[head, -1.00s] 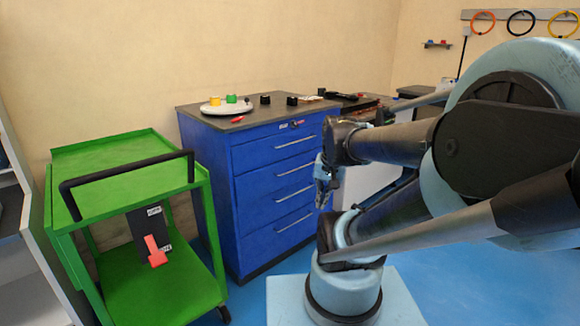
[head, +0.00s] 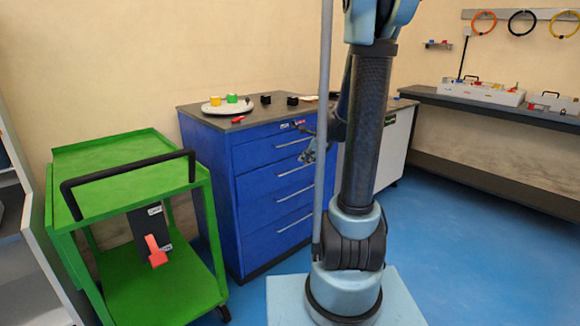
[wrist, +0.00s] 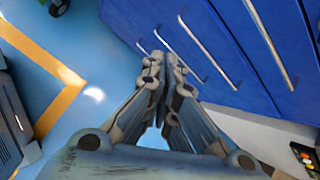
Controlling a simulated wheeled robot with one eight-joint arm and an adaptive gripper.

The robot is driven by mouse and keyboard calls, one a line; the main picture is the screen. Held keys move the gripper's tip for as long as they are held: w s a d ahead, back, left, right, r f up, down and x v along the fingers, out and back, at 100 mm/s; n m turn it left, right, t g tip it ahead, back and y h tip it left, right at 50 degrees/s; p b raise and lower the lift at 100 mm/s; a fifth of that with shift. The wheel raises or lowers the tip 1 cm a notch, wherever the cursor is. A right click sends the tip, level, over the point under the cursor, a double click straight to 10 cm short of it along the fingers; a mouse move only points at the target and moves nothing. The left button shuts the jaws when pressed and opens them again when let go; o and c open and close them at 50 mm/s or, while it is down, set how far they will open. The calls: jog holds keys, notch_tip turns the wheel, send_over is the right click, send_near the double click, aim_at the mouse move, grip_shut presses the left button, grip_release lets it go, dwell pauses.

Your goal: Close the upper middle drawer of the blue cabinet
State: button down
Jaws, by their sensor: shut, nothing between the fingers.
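The blue cabinet (head: 212,190) stands in the middle of the head view, with several drawers stacked on its front. The upper middle drawer (head: 270,160) is the second from the top, with a long bar handle; I cannot tell clearly whether it sticks out. Its handle (wrist: 207,53) also appears in the wrist view, right of the fingers. My gripper (head: 308,154) shows small and dark in front of the cabinet's right part. In the wrist view my gripper (wrist: 165,62) is shut and empty, its fingertips together in front of the drawer fronts. Contact with a front cannot be told.
A green cart (head: 120,165) stands left of the cabinet. A white round tray (head: 228,106) with yellow and green pieces lies on the cabinet top. A long workbench (head: 480,106) runs along the right wall. Blue floor (head: 450,260) is open at right.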

jog(key=w+d+f+m+t, duration=0.1)
jog(key=w+d+f+m, duration=0.15)
jog(key=w+m, duration=0.55)
jog(key=n, duration=0.1)
send_near(285, 164)
jog(key=shift+y, duration=0.4)
jog(key=shift+w+a+f, duration=0.25)
jog(key=shift+w+f, duration=0.15)
jog(key=shift+f, duration=0.55)
jog(key=shift+w+a+f, duration=0.2)
jog(key=shift+w+f, duration=0.2)
jog(key=shift+f, duration=0.5)
jog(key=shift+w+a+f, duration=0.25)
jog(key=shift+w+f, duration=0.15)
jog(key=shift+f, duration=0.55)
jog(key=shift+w+a, duration=0.6)
jog(key=shift+w, duration=0.3)
jog(key=shift+s, duration=0.1)
